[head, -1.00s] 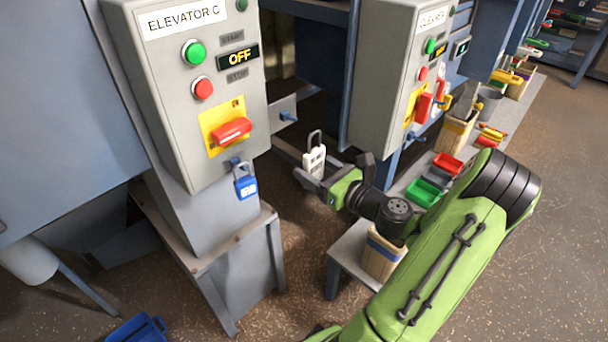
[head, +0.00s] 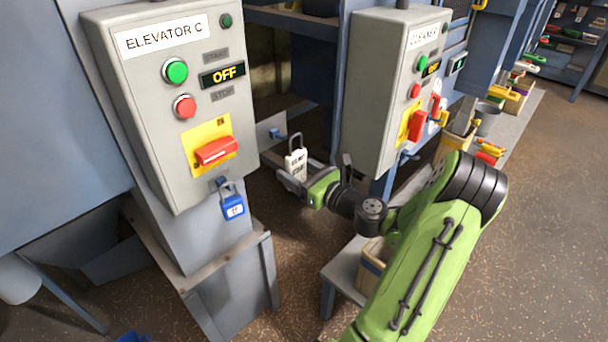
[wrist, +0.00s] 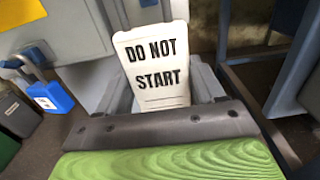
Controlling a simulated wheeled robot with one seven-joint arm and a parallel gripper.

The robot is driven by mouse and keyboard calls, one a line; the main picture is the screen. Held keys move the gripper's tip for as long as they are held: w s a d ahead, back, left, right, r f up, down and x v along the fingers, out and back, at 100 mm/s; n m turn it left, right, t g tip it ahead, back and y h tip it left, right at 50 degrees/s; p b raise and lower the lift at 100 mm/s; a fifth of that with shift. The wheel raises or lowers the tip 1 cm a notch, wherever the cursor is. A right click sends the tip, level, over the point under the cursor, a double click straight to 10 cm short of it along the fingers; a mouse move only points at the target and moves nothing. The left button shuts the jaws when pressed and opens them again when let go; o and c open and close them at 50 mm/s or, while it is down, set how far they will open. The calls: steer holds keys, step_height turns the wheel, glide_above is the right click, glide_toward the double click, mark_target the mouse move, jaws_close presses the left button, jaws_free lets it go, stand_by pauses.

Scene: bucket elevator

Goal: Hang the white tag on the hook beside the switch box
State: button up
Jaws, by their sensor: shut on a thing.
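The white tag (head: 295,163) reads "DO NOT START" in the wrist view (wrist: 158,70) and has a grey loop at its top. My gripper (head: 292,182) is shut on the tag's lower part and holds it upright in the air, right of the switch box. The hook (head: 276,134) is a blue peg on a grey plate beside the ELEVATOR C switch box (head: 175,100). In the head view the tag's loop is close below and right of the hook; I cannot tell the depth gap. The hook is not clearly visible in the wrist view.
A blue padlock (head: 232,203) hangs under the red switch handle (head: 216,150). A second grey switch box (head: 395,95) stands to the right, with another blue peg (head: 408,156) beside it. A bench (head: 345,272) with a wooden box is below my arm.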

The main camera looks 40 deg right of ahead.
steer(key=shift+w, duration=0.45)
steer(key=shift+w+p, duration=0.15)
steer(key=shift+p, duration=0.3)
steer(key=w+p, duration=0.2)
steer(key=w, duration=0.1)
steer(key=shift+w+a, duration=0.1)
steer(key=shift+w, duration=0.15)
stand_by(0.6)
steer(key=shift+f, duration=0.1)
steer(key=shift+f, duration=0.65)
stand_by(0.4)
steer(key=o, duration=1.1)
steer(key=shift+o, duration=0.2)
